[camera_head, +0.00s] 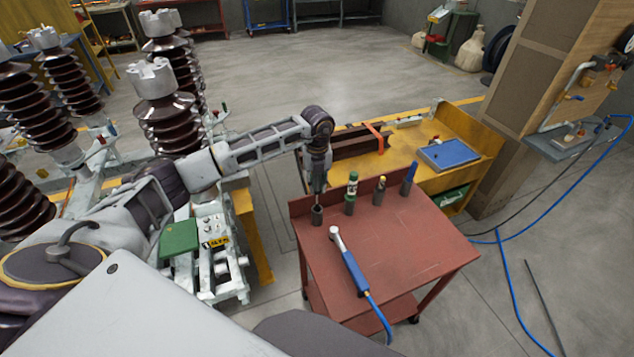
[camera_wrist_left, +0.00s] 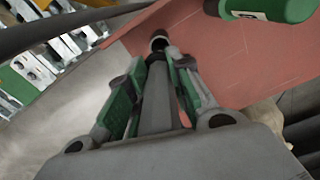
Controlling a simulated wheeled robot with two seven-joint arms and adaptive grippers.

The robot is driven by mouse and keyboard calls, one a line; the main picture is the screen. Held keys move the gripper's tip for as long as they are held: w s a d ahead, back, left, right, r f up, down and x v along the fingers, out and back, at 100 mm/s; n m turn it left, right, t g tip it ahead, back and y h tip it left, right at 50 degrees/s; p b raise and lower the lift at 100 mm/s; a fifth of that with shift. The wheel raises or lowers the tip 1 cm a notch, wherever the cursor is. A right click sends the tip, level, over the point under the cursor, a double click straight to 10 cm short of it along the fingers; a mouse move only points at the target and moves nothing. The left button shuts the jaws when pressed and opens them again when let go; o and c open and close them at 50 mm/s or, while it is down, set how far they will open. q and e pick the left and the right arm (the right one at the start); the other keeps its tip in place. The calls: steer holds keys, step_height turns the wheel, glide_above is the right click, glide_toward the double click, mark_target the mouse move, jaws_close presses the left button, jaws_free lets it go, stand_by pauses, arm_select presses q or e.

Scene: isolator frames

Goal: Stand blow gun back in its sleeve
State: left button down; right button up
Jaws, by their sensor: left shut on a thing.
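My left gripper (camera_head: 317,190) points straight down over the back left corner of the red cart (camera_head: 420,250). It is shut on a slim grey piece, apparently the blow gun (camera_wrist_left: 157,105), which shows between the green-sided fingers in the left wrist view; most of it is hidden. A dark round sleeve (camera_head: 317,215) stands right under the fingertips. Its dark mouth (camera_wrist_left: 160,42) shows just past the tip of the grey piece. I cannot tell whether the tip is inside the mouth. My right gripper is not in view.
A blue-handled tool (camera_head: 354,272) with a hose lies mid-cart. A yellow bench (camera_head: 400,150) stands behind; the cart's right side is clear.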

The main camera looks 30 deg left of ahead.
mark_target(317, 203)
arm_select(q)
steer(key=shift+f+b, duration=0.4)
steer(key=shift+f, duration=0.3)
steer(key=shift+f+b, duration=1.2)
steer(key=shift+f, duration=0.7)
steer(key=shift+f+b, duration=1.35)
steer(key=shift+f, duration=0.8)
steer(key=c, duration=1.2)
jaws_free()
steer(key=shift+r, duration=5.95)
